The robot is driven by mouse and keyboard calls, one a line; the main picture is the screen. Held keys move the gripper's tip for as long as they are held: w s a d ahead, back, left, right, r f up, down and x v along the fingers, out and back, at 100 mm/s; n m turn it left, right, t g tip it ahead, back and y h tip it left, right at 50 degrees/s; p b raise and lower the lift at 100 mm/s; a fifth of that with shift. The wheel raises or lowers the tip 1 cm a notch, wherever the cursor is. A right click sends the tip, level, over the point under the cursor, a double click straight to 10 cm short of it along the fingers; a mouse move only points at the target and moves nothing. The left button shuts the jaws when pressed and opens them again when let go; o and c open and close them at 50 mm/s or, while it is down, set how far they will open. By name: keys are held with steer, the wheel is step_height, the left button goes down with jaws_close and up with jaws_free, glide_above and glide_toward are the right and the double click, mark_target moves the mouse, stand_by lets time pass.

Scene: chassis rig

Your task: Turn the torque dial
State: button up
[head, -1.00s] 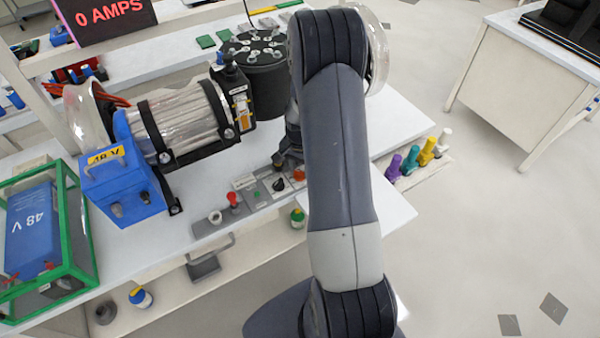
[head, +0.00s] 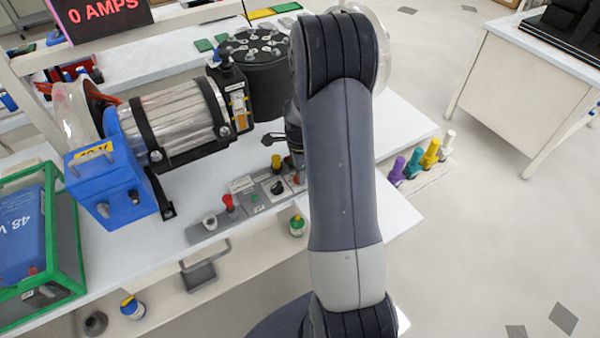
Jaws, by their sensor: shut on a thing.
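The control panel (head: 250,205) lies along the near edge of the white bench in the head view. It carries a dark pointer dial (head: 277,187) on a pale plate, a red knob (head: 228,202), a yellow-topped knob (head: 276,161) and an orange-red knob (head: 299,181). No readable label shows which of these is the torque dial. My gripper (head: 296,170) points down at the panel's right end, right of the yellow-topped knob. It is shut on the orange-red knob, as far as the view shows. My arm hides much of the gripper and the jaws are small.
A blue box (head: 110,190) and a motor-like cylinder (head: 180,122) stand left of the panel. A black drum (head: 255,85) stands behind it. Purple, teal, yellow and white pegs (head: 414,163) stand to the right. A display (head: 98,18) reads 0 AMPS. Bare bench lies behind the panel.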

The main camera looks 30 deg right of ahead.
steer(key=shift+m, duration=0.6)
steer(key=o, duration=1)
steer(key=shift+r, duration=0.1)
step_height(320, 180, up, 11)
steer(key=shift+f, duration=0.15)
